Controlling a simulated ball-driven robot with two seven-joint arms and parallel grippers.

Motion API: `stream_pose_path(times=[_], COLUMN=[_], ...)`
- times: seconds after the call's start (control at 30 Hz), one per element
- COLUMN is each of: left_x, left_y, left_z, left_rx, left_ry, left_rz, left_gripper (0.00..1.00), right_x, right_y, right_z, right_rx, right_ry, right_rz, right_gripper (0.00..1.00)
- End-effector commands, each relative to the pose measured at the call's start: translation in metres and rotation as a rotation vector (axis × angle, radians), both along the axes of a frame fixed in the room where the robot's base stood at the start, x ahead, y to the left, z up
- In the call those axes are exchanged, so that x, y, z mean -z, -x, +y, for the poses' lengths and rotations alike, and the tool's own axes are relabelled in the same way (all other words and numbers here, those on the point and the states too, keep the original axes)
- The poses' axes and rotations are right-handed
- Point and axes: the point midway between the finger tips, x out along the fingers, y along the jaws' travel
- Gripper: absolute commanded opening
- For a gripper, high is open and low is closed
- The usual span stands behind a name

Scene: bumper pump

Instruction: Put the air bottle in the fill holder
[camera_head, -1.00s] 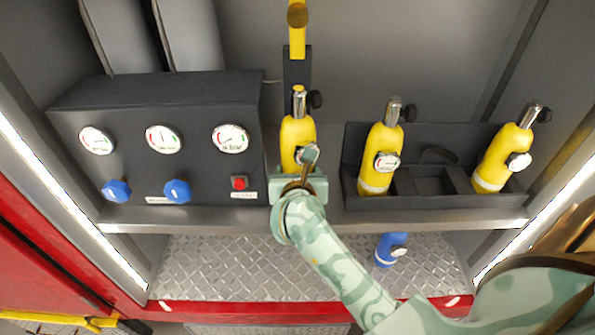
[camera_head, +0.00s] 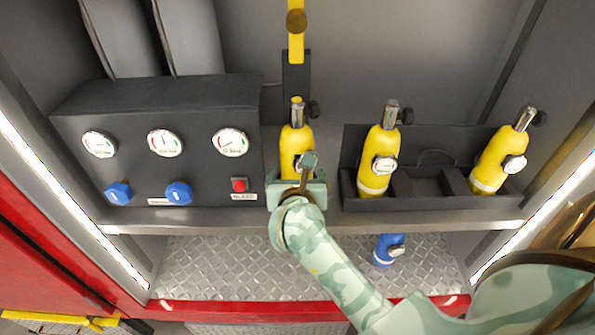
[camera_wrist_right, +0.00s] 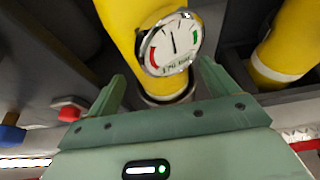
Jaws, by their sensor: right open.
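A yellow air bottle (camera_head: 297,140) with a silver neck and black knob stands upright at the middle of the shelf, below a yellow and black upright fitting (camera_head: 296,70) that looks like the fill holder. My right gripper (camera_head: 297,180) is open in front of its lower part. In the right wrist view the open fingers (camera_wrist_right: 155,95) stand on either side of the bottle (camera_wrist_right: 125,30), whose gauge (camera_wrist_right: 172,43) faces the camera. My left gripper is not in view.
Two more yellow bottles (camera_head: 378,160) (camera_head: 498,158) stand in a dark rack (camera_head: 430,203) to the right, with an empty slot between them. A control panel (camera_head: 150,100) with gauges is at left. A blue bottle (camera_head: 388,250) is below the shelf.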

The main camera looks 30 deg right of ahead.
Motion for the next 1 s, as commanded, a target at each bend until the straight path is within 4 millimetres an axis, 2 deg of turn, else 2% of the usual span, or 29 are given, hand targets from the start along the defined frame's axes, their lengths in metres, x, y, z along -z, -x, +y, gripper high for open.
stream_pose_path(times=[0.03,0.13,0.3,0.43,0.87,0.97,1.0], left_x=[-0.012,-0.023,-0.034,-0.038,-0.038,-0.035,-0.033], left_y=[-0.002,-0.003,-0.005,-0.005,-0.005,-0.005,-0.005], left_z=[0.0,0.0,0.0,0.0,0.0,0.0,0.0], left_rx=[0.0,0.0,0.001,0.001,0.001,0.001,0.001], left_ry=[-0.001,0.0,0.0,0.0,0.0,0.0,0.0], left_rz=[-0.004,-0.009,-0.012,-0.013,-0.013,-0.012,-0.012], left_gripper=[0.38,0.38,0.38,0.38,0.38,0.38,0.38], right_x=[-0.011,-0.021,-0.032,-0.037,-0.037,-0.026,-0.017], right_y=[0.011,0.031,0.06,0.073,0.077,0.071,0.066], right_z=[0.006,0.019,0.036,0.044,0.047,0.043,0.042], right_rx=[0.001,0.0,0.001,0.002,-0.002,-0.037,-0.072], right_ry=[-0.005,-0.004,-0.003,-0.002,0.02,0.194,0.335], right_rz=[0.0,0.0,0.0,0.0,0.001,0.025,0.048], right_gripper=[0.86,0.86,0.86,0.86,0.86,0.86,0.86])
